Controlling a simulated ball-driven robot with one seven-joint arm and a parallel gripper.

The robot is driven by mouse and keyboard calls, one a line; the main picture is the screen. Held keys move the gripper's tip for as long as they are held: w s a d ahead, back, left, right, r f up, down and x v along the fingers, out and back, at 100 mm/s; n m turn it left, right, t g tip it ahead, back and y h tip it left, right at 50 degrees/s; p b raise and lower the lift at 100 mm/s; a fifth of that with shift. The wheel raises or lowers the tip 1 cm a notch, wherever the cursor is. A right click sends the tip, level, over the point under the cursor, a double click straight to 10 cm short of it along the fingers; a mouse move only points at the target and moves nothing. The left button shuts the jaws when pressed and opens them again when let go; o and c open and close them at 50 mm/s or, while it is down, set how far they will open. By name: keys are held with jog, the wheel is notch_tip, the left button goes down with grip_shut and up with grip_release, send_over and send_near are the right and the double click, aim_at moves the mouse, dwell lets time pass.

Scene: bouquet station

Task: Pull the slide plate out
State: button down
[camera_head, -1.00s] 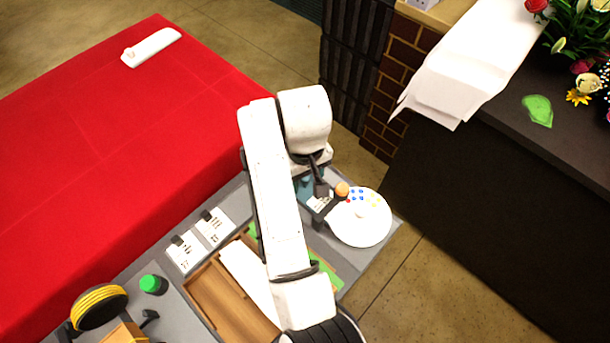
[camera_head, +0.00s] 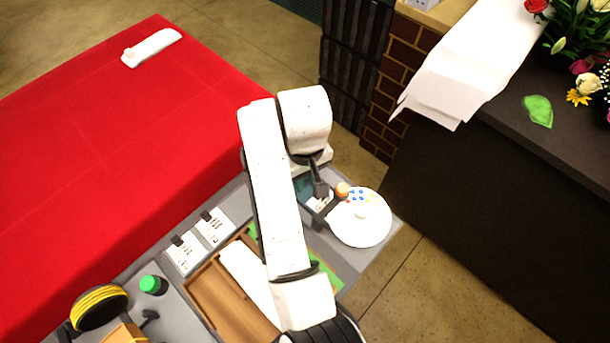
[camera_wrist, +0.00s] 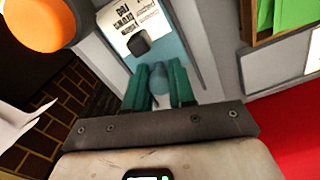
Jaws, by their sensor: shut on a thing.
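The slide plate (camera_wrist: 176,50) is a teal strip in a grey channel, with a white printed label (camera_wrist: 135,25) and a dark square knob on it in the wrist view. My gripper (camera_wrist: 160,88) has two teal fingers closed on a small blue-grey knob (camera_wrist: 158,76) at the near end of the strip. In the head view the slide plate (camera_head: 304,186) shows as a small teal patch on the grey station, partly hidden by my arm. The fingertips are hard to make out there.
A white round dish (camera_head: 358,228) with coloured dots and an orange ball (camera_head: 342,190) sit right of my gripper. A wooden tray (camera_head: 235,300) and white labels (camera_head: 213,228) lie left. A red-covered table (camera_head: 110,150) and a dark counter (camera_head: 500,190) flank the station.

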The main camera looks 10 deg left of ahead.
jog(key=w+a, duration=0.1)
jog(key=a, duration=0.1)
jog(key=w+a+b, duration=0.1)
jog(key=w+a, duration=0.2)
jog(key=a, duration=0.1)
jog(key=shift+w, duration=0.35)
jog(key=c, duration=0.9)
grip_release()
jog(key=shift+c, duration=0.2)
jog(key=shift+r, duration=0.1)
notch_tip(320, 180, up, 11)
jog(key=p, duration=0.2)
jog(key=shift+f, duration=0.2)
